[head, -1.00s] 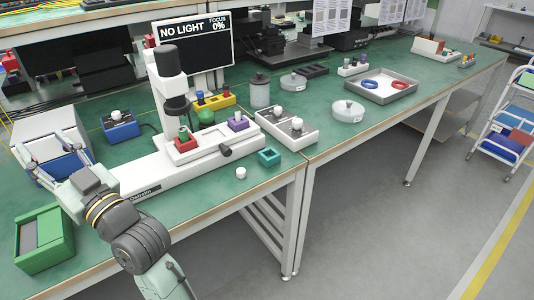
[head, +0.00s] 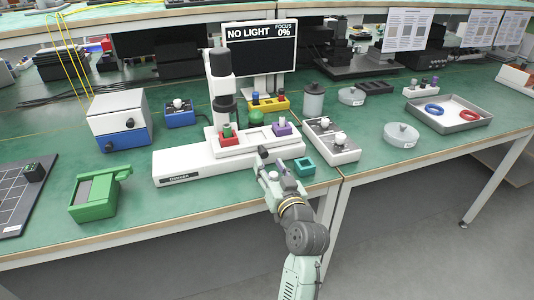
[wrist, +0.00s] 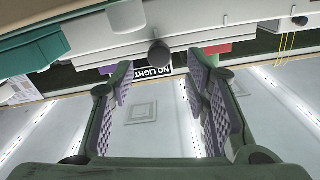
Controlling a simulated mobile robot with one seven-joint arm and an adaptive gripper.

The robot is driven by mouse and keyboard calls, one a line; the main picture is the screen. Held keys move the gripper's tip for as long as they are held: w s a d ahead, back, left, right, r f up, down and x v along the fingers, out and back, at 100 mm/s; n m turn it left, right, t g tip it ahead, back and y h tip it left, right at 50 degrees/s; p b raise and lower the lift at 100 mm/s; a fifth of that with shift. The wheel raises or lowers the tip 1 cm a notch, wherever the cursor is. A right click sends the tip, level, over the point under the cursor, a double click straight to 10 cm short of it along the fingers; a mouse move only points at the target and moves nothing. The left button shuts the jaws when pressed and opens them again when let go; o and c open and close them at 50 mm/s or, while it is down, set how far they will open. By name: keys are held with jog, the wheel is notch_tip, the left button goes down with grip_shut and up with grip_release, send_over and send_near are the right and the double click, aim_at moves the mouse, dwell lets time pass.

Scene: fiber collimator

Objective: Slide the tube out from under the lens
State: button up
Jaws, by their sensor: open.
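A white instrument (head: 185,167) stands on the green bench, with a dark lens barrel (head: 227,104) on its column. Below the lens, a green-topped tube (head: 227,130) stands in a red holder (head: 229,140) on a white slide. A purple holder (head: 281,129) sits farther right on the slide. A dark round knob (head: 262,151) projects from the slide's front; it also shows end-on in the wrist view (wrist: 159,53). My gripper (head: 268,170) is close in front of the knob. In the wrist view my fingers (wrist: 160,85) are open and empty, with the knob beyond the gap between them.
A teal square block (head: 304,167) stands just right of my gripper. A white tray with round-topped pieces (head: 347,154) lies behind it. A green box (head: 97,197) is at the left front. The screen (head: 260,52) reads "NO LIGHT" and focus 0%.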

aim_at(265, 156)
jog(key=shift+p+x, duration=0.5)
jog(key=shift+x, duration=1.8)
jog(key=shift+c, duration=0.2)
grip_shut()
